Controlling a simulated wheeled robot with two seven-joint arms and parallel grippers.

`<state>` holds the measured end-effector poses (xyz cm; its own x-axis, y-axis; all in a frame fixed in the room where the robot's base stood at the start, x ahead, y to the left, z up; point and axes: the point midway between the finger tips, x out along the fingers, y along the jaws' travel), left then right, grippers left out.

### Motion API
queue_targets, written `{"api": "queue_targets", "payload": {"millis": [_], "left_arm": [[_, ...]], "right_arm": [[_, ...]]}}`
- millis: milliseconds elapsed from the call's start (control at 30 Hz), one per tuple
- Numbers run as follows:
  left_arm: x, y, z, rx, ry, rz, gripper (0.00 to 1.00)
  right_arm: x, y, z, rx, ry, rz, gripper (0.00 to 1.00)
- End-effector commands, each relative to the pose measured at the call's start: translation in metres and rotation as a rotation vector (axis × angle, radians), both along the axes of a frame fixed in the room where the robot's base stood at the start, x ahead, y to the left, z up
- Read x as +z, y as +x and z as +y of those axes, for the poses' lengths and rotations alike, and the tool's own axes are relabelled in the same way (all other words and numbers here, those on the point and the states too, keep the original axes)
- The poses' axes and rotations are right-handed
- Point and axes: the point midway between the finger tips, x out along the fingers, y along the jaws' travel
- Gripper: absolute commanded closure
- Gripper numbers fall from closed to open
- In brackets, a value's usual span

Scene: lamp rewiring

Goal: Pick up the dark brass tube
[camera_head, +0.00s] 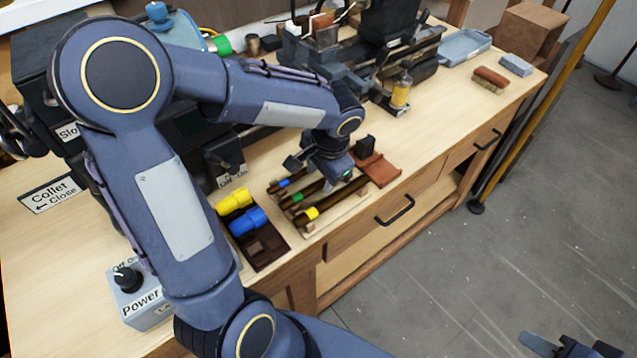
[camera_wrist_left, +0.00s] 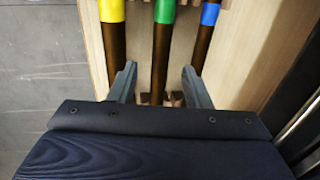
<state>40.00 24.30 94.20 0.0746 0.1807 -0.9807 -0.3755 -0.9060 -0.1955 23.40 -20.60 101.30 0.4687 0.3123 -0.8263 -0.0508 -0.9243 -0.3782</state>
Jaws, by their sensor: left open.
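Three dark brown tubes lie side by side on a wooden rack: one with a yellow band (camera_head: 311,214), one with a green band (camera_head: 298,196) and one with a blue band (camera_head: 284,183). By colour alone I cannot tell which is the dark brass one. My left gripper (camera_head: 328,170) is open over the rack. In the left wrist view its fingers (camera_wrist_left: 160,85) stand on either side of the green-banded tube (camera_wrist_left: 161,50), with the yellow-banded tube (camera_wrist_left: 115,40) left and the blue-banded tube (camera_wrist_left: 204,45) right. Whether they touch it is unclear. My right gripper (camera_head: 572,346) is partly cut off at bottom right.
A dark tray (camera_head: 264,247) with yellow and blue pieces stands left of the rack. A reddish-brown holder (camera_head: 381,170) is at its right. A Power box (camera_head: 145,300) and a machine (camera_head: 375,50) stand on the bench. The bench's front edge is close to the rack.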

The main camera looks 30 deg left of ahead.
Motion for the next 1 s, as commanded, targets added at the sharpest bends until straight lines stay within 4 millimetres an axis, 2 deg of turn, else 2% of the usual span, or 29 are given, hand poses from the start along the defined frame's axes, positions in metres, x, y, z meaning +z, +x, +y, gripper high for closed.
{"api": "queue_targets", "payload": {"millis": [133,433,767,1000], "left_arm": [[-0.019,0.001,0.004,0.001,0.001,0.004,0.56],[-0.023,0.002,0.004,0.001,0.0,-0.001,0.57],[-0.023,0.001,0.004,0.0,0.0,-0.001,1.0],[-0.022,0.002,0.004,0.0,0.0,-0.001,1.0]], "right_arm": [[0.0,0.0,0.0,0.0,0.0,0.0,0.64],[0.0,0.0,0.0,0.0,0.0,0.0,0.64],[0.0,0.0,0.0,0.0,0.0,0.0,0.64],[0.0,0.0,0.0,0.0,0.0,0.0,0.64]]}}
